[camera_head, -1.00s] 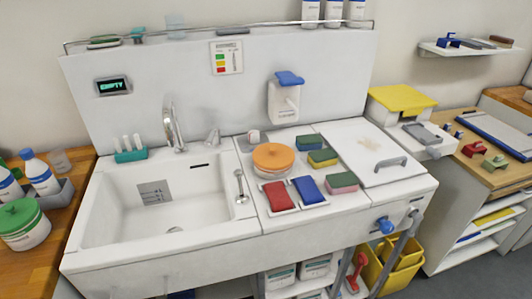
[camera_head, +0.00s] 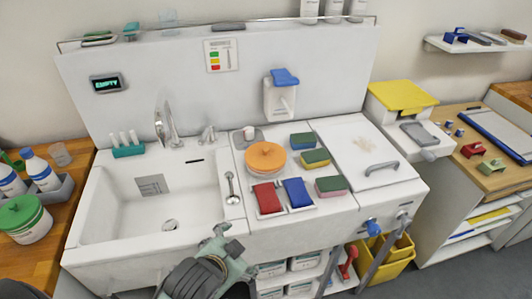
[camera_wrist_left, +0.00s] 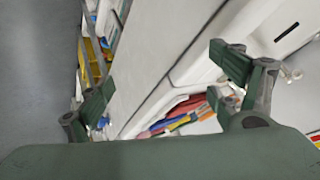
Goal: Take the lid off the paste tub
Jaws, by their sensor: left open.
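A round tub with an orange lid (camera_head: 265,156) stands on the white worktop right of the sink basin, its lid on. A white tub with a green lid (camera_head: 22,212) stands on the wooden counter at the far left, also lidded. I cannot tell by a label which one is the paste tub. My left gripper (camera_head: 235,250) is in front of the sink's front edge, below and apart from the orange-lidded tub. In the left wrist view it (camera_wrist_left: 165,75) is open, with nothing between its fingers. My right gripper is not in view.
A red pad (camera_head: 267,199), a blue pad (camera_head: 298,193) and several sponges (camera_head: 331,186) lie close around the orange-lidded tub. A small tap lever (camera_head: 231,187) stands to its left. A yellow bin (camera_head: 385,262) is below right.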

